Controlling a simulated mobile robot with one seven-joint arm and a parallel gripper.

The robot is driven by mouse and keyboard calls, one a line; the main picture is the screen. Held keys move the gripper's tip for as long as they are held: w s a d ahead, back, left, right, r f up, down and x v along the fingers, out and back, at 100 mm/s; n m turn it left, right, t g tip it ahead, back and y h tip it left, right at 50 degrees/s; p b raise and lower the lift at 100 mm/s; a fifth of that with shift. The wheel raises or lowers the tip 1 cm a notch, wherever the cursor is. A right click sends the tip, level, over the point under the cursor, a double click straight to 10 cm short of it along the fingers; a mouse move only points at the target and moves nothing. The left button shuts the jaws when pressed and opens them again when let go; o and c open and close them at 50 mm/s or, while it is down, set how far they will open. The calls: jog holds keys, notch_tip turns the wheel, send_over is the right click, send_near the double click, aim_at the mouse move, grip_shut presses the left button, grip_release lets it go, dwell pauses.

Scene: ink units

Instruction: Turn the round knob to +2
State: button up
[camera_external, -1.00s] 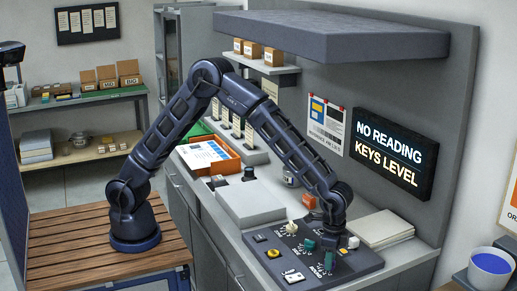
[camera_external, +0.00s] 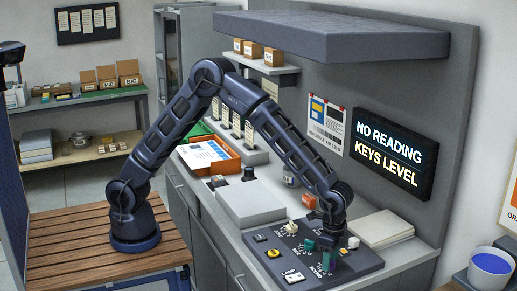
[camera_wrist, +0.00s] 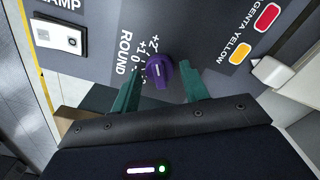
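The round knob (camera_wrist: 160,73) is purple with a short white line on its face, and sits on the dark control panel (camera_external: 362,264). In the wrist view the label ROUND and a scale with +2, +1 and 0 lie to its left; the line's exact mark is hard to tell. My gripper (camera_wrist: 158,68) is open, with one green finger on each side of the knob and gaps between.
A white LAMP switch (camera_wrist: 60,37), a red key (camera_wrist: 267,17) and a yellow key (camera_wrist: 239,54) lie around the knob. A display (camera_external: 394,154) reads NO READING, KEYS LEVEL. A grey box (camera_external: 250,204) and papers (camera_external: 381,228) flank the panel.

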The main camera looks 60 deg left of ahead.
jog(key=shift+o, duration=0.4)
notch_tip(320, 180, up, 11)
dwell(0.4)
jog(key=shift+f, duration=0.15)
dwell(0.3)
